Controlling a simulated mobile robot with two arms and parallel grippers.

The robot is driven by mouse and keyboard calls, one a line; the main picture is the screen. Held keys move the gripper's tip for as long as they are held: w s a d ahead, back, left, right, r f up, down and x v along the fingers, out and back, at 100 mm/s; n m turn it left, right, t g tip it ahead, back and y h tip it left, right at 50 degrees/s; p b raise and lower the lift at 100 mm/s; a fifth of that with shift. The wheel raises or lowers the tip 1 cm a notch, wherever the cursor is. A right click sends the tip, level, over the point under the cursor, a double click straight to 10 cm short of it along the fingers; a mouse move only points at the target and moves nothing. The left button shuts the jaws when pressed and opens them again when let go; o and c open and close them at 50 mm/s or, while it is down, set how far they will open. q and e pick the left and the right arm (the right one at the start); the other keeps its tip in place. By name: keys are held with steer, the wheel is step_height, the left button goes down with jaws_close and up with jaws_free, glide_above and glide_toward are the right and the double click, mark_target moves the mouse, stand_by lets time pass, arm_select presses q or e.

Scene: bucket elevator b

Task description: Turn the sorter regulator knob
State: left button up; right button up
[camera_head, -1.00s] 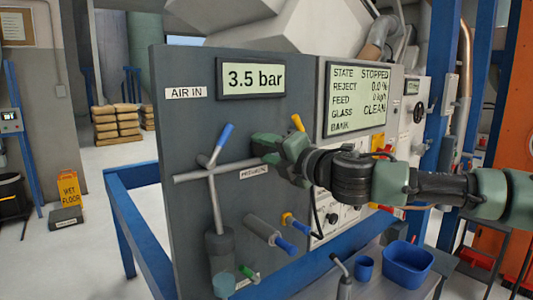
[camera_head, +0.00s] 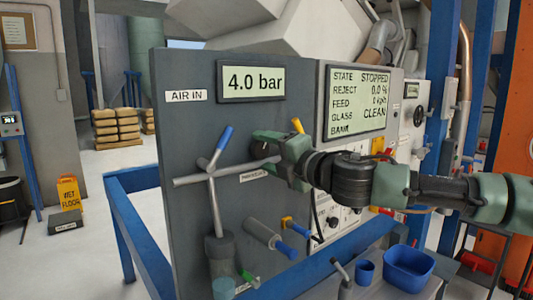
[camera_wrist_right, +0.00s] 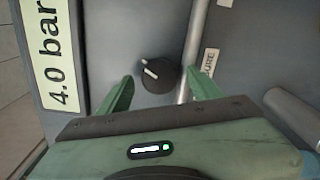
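The regulator knob (camera_wrist_right: 157,75) is a round black knob with a white pointer line, on the grey panel (camera_head: 180,130). It shows clearly in the right wrist view, between and just beyond the two green fingertips, with gaps on both sides. In the head view it shows as a small dark shape (camera_head: 260,148) at the fingers. My right gripper (camera_head: 268,149) is open in front of it. The pressure display (camera_head: 251,80) above reads 4.0 bar. My left gripper is not in view.
A grey pipe (camera_head: 215,195) with a blue-handled valve (camera_head: 224,137) runs close beside the knob. A grey cylinder (camera_head: 262,232) juts out below. The status screen (camera_head: 357,101) stands to the right and reads STOPPED. A blue rail (camera_head: 132,225) stands at the left.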

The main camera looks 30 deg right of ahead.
steer(key=shift+s, duration=0.1)
steer(key=shift+s+d+r, duration=0.1)
steer(key=shift+s+r, duration=0.05)
steer(key=shift+s, duration=1.1)
steer(key=s+b, duration=0.2)
steer(key=s, duration=0.3)
steer(key=shift+d+b, duration=0.2)
steer(key=shift+b, duration=0.1)
